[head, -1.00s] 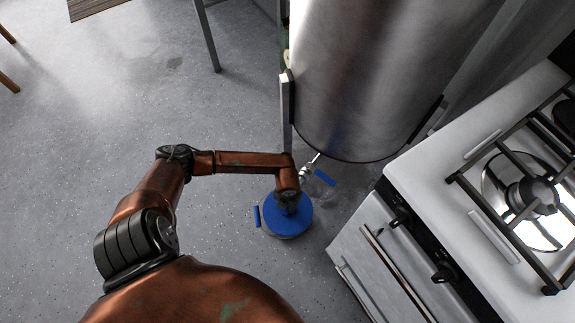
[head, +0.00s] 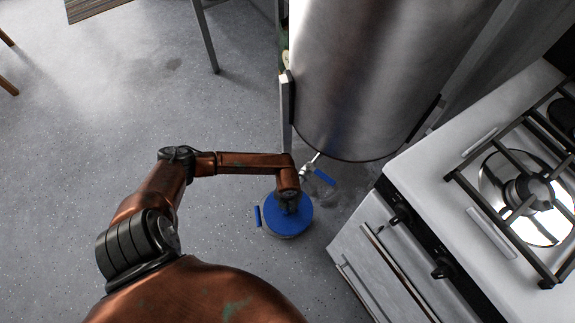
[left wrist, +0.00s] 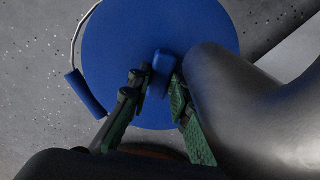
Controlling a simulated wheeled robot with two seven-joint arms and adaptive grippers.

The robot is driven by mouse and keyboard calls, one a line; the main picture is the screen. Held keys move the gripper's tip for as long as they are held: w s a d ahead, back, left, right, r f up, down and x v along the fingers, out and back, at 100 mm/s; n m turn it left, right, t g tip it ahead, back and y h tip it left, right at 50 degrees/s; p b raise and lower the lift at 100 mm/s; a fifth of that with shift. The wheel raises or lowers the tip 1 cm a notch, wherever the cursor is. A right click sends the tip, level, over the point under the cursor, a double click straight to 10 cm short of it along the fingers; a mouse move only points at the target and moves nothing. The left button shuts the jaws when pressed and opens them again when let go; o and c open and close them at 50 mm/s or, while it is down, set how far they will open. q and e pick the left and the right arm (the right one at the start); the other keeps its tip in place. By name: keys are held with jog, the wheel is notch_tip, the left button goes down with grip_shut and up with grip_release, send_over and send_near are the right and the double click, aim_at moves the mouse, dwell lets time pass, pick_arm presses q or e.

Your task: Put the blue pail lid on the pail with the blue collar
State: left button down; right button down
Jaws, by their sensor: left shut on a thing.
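The round blue pail lid (head: 296,226) is low near the floor, below the steel tank. My left gripper (head: 288,203) is above it. In the left wrist view my left gripper (left wrist: 157,80) is shut on the lid's small blue knob (left wrist: 163,60), with the flat blue lid (left wrist: 205,30) beyond it. A pail (head: 268,232) shows as a thin pale edge under the lid. Its wire bail with a blue grip (left wrist: 86,94) sticks out on the left. The lid hides the pail's mouth and any collar. I cannot tell whether the lid touches the rim. My right gripper is not in view.
A white gas stove (head: 440,190) bounds the right side. The grey floor to the left is open.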

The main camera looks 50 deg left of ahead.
pick_arm(q)
jog(key=shift+f, duration=0.35)
dwell(0.8)
jog(key=shift+f+p, duration=0.3)
jog(key=shift+p, duration=0.05)
dwell(1.1)
jog(key=c, duration=1.7)
grip_release()
jog(key=o, duration=0.3)
jog(key=shift+r, duration=0.1)
